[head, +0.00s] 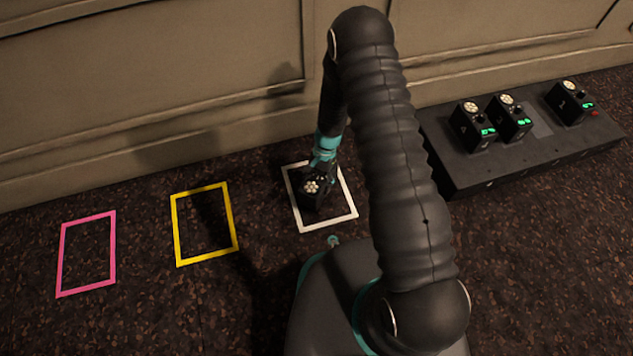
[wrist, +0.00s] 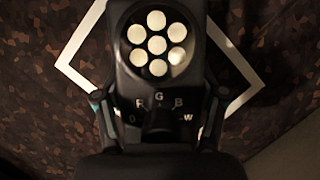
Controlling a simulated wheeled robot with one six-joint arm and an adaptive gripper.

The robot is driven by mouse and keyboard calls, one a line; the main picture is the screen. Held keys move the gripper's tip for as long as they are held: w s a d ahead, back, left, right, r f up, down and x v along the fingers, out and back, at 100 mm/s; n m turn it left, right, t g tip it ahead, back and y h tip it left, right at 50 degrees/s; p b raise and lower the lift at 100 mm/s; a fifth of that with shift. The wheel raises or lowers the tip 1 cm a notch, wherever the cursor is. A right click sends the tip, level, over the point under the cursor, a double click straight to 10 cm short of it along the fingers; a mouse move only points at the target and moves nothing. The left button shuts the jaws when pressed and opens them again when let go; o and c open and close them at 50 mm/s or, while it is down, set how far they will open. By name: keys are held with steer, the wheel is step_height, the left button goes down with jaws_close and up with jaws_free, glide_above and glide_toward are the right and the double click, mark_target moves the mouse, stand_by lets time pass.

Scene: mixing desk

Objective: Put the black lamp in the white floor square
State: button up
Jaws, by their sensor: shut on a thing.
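The black lamp (head: 312,192) has a cluster of round pale lights on its face. In the head view it shows within the outline of the white floor square (head: 345,216). My gripper (head: 322,172) is shut on the lamp from above. In the wrist view the lamp (wrist: 157,85) fills the middle between the fingers, with the letters R, G, B and W on it. The white square (wrist: 85,75) shows behind it on both sides. I cannot tell whether the lamp's base touches the floor.
A yellow square (head: 233,227) and a pink square (head: 61,262) lie to the left on the dark carpet. A low black platform (head: 480,179) at the right bears black lamps (head: 470,124), (head: 513,117) and (head: 568,102) with green displays. A panelled wall (head: 150,90) runs behind.

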steer(key=shift+f, duration=0.1)
steer(key=o, duration=1.9)
steer(key=v, duration=1.2)
